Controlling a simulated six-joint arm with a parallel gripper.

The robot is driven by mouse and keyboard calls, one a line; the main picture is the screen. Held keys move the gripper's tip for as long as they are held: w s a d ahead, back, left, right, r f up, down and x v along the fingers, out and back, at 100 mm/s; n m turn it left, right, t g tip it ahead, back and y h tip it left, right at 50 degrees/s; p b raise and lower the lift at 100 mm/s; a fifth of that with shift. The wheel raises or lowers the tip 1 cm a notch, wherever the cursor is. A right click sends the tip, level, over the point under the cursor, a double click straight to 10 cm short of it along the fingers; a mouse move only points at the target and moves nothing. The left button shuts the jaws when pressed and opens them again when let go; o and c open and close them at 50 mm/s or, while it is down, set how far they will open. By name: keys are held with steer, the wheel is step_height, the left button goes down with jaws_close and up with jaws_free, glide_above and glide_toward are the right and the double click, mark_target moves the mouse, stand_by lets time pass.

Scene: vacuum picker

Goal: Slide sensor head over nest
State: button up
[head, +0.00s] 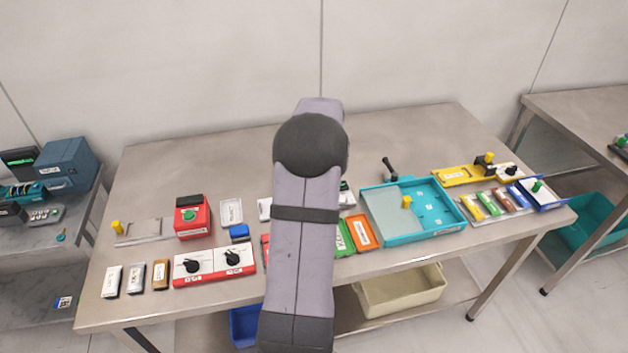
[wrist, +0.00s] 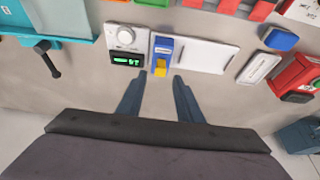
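In the wrist view a blue sliding block (wrist: 163,48) with a yellow grip (wrist: 160,68) sits on a white track (wrist: 205,55); I take it for the sensor head. It stands at the left end of the track, beside a white unit (wrist: 125,40) with a knob and a lit green display. The bare track runs right; which part is the nest I cannot tell. My gripper (wrist: 158,80) is open and empty, its fingertips just short of the yellow grip, one to each side. In the head view my arm hides the gripper and most of this device; one track end (head: 265,209) shows.
In the wrist view a teal tray (wrist: 48,22) with a dark handle is at left. A white labelled piece (wrist: 258,68), a blue block (wrist: 281,39) and a red box (wrist: 298,78) are at right. Bare table (head: 150,190) shows at the back left in the head view.

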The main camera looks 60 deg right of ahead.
steer(key=shift+p+x, duration=0.9)
steer(key=shift+x, duration=1.95)
steer(key=shift+a, duration=0.1)
steer(key=shift+c, duration=0.6)
